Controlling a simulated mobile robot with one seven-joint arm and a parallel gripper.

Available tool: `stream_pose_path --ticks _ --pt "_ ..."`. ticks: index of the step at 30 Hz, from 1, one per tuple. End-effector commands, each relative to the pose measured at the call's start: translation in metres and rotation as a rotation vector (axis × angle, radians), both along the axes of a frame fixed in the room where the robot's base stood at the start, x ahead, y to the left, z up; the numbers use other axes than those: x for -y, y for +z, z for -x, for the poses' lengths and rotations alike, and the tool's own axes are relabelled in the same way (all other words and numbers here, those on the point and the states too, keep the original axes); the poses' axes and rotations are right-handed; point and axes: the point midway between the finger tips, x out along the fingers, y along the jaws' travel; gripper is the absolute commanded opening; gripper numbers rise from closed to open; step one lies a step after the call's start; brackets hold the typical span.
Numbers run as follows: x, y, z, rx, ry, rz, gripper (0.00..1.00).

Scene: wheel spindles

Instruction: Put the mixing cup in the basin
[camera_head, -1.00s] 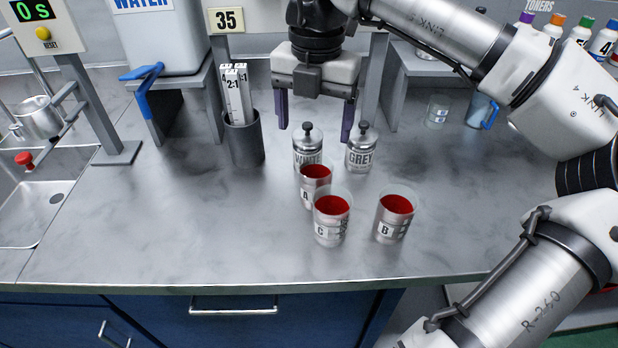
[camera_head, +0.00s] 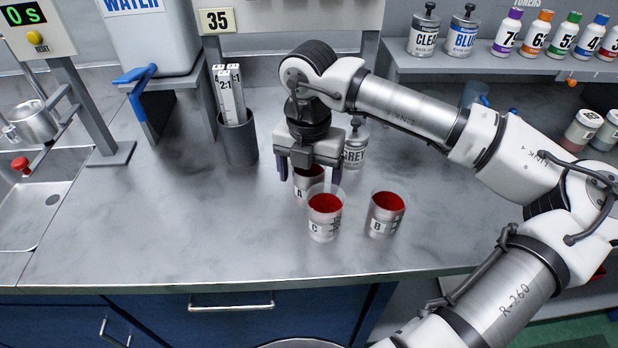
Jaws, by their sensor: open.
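Three clear cups with red contents stand on the bench: cup A (camera_head: 301,189), cup C (camera_head: 323,227) in front of it, and cup B (camera_head: 382,226) to the right. None is labelled as the mixing cup, so I cannot tell which it is. My gripper (camera_head: 311,179) is open, with its fingers pointing down at cup A's rim, and hides part of that cup. I cannot tell whether the fingers straddle it. A metal sink basin (camera_head: 38,212) is set in the bench at the far left.
The GREY can (camera_head: 355,150) stands just behind my gripper. A dark holder (camera_head: 238,142) with measuring sticks stands to the left. A red-knobbed tap (camera_head: 20,164) is beside the sink. The bench between sink and cups is clear. A pale round rim (camera_head: 300,343) shows at the bottom edge.

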Motion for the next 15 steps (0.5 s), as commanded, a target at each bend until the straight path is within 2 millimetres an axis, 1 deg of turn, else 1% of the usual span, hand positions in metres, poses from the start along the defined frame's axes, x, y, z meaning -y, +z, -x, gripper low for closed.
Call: stream_pose_path --ticks 4,11,15 --pt "-0.0002 -0.0128 0.0002 -0.001 0.0 -0.001 0.8" --pt "0.0 -0.0148 -0.0001 0.001 0.0 0.0 0.8" --pt "0.0 -0.0146 -0.0001 0.001 0.0 0.0 0.62"
